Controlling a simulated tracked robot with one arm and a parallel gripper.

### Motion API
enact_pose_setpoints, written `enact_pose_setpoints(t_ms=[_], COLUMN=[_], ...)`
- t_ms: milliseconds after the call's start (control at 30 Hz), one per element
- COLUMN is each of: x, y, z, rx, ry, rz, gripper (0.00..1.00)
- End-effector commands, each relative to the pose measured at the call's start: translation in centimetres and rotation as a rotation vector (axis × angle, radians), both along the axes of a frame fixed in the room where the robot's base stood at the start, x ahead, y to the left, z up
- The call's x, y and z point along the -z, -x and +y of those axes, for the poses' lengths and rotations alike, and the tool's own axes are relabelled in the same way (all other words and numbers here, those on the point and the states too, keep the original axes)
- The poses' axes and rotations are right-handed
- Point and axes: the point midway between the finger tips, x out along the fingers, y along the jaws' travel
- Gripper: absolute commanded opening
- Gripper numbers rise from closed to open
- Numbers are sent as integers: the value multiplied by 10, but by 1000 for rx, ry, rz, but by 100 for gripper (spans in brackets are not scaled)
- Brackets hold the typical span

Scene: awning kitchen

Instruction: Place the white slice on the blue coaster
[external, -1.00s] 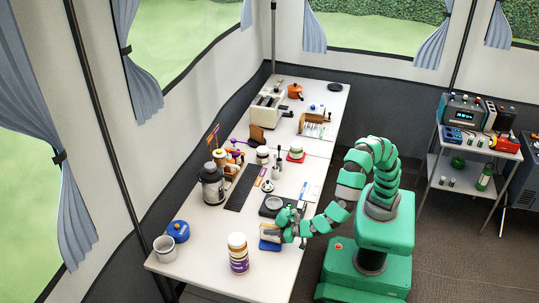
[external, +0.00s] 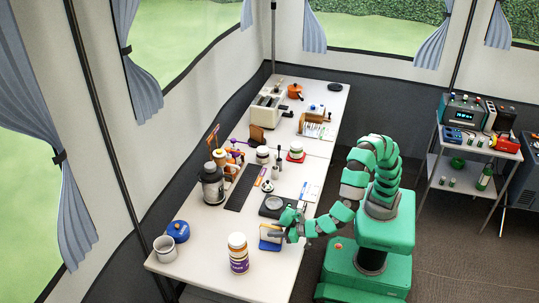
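The blue coaster (external: 269,246) lies on the table near its right edge, in front of the dark scale-like device. A pale, whitish slab (external: 270,233), which looks like the white slice, shows right above the coaster's far part. I cannot tell whether it rests on the coaster or is held over it. My gripper (external: 279,234) is low over the table, at the right side of the slab and coaster. Its fingers are small here and partly merge with the slab, so their opening and any grasp cannot be made out.
A dark device with a round plate (external: 273,204) stands just behind my gripper. A white tub with a purple label (external: 238,253) stands at the front left of the coaster. A blue container (external: 178,231) and a metal pot (external: 165,248) are further left. The tabletop between them is clear.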

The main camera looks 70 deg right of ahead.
Motion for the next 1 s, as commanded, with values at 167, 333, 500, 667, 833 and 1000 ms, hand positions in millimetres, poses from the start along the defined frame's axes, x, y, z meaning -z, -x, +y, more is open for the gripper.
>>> enact_pose_setpoints(t_ms=[167, 333, 500, 667, 833, 1000], x=[-19, -29, -36, -38, -38, -41], y=[35, 64, 82, 90, 92, 88], z=[2, 2, 1, 1, 0, 1], rx=[-6, -8, -4, -3, -2, -2], ry=[-3, -2, -1, 0, -1, -15], rz=[2, 4, 1, 3, 2, 2], gripper=[36, 36, 36, 36, 36, 36])
